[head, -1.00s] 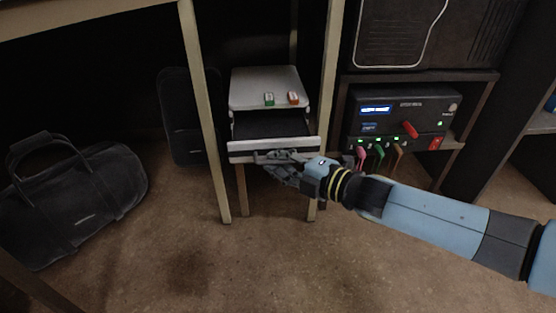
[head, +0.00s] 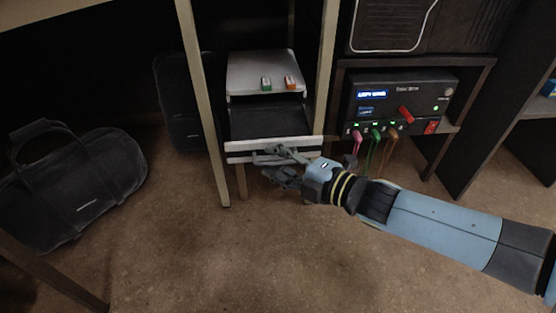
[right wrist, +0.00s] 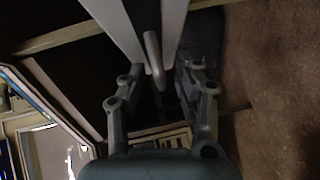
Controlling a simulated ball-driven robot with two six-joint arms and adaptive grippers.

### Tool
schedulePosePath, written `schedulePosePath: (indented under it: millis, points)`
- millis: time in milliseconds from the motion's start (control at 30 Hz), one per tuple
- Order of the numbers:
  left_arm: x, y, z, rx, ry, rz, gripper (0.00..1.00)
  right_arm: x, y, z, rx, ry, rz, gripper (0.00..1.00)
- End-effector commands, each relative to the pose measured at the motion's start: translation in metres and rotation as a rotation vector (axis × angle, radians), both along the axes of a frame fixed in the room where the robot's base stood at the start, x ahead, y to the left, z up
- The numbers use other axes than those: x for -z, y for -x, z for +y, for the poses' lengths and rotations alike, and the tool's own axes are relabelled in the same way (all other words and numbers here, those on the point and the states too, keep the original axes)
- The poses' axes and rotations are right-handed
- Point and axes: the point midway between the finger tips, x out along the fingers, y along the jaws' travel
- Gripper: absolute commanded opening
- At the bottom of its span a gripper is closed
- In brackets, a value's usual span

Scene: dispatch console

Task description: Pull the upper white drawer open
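The upper white drawer (head: 240,151) stands part way out of the white-topped unit under the desk in the head view. Its dark inside shows between the unit's top and the drawer front. My right gripper (head: 268,166) is at the drawer front, its fingers spread apart. In the right wrist view, the drawer's grey bar handle (right wrist: 153,60) lies between the two open fingers (right wrist: 160,75). I cannot tell whether a finger touches it. My left gripper is not in view.
A green item (head: 266,83) and an orange item (head: 290,83) lie on the unit's white top (head: 250,66). Desk legs (head: 204,110) stand on both sides. A black device with cables (head: 400,100) is at right. A black bag (head: 75,190) lies at left. The floor in front is clear.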

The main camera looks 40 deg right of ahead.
Motion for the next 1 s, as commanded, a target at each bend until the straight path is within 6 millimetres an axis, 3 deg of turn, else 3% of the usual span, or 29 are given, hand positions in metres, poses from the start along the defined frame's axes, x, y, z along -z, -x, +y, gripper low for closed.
schedulePosePath:
  millis: [267,700,1000]
  points:
    - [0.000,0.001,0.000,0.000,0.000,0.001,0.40,0.000,0.010,-0.002,-0.001,0.001,0.004,0.32]
    - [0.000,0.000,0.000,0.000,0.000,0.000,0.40,-0.013,0.096,-0.024,-0.001,0.000,0.005,0.32]
    - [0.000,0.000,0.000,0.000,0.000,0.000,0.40,-0.017,0.116,-0.029,0.000,0.000,0.001,0.32]
